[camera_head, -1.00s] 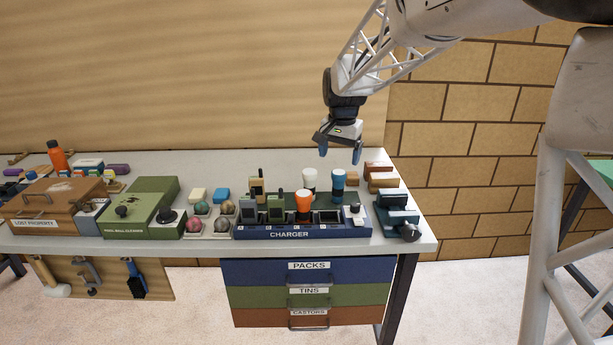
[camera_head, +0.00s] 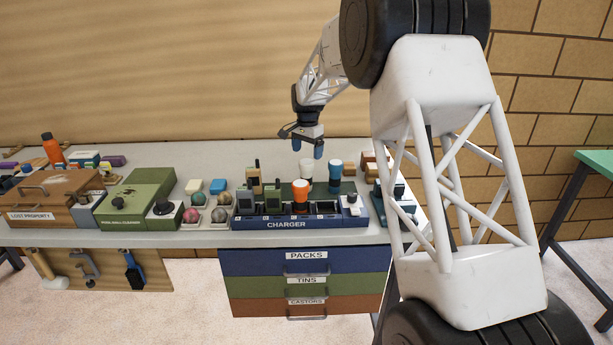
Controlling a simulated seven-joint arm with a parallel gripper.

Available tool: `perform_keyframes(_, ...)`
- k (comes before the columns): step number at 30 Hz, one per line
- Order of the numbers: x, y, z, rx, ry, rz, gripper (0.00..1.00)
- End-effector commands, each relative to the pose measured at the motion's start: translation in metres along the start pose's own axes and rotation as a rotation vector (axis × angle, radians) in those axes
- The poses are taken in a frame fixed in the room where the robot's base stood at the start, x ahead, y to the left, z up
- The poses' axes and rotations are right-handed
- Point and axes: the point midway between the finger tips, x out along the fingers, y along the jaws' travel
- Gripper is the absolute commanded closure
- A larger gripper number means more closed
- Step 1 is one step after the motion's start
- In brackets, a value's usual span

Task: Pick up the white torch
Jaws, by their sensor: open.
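The white torch (camera_head: 306,168) stands upright at the back of the charger area, behind the orange torch (camera_head: 300,191) and left of the blue torch (camera_head: 335,172). Its lower part is partly hidden by the orange torch. My gripper (camera_head: 307,149) is open and empty, with its blue-tipped fingers pointing down just above and behind the white torch in the picture. I cannot tell the exact gap between them.
The blue charger (camera_head: 285,223) holds radios and the orange torch. The pool ball cleaner (camera_head: 122,205) and the lost property box (camera_head: 42,197) stand to the left. A drawer unit (camera_head: 304,263) hangs below.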

Motion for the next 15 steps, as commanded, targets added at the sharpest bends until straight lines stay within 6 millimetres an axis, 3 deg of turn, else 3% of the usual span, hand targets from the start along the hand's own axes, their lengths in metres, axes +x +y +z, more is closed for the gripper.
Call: perform_keyframes(15, 0.0069, -0.0028, -0.0011, 0.004, -0.001, 0.001, 0.14)
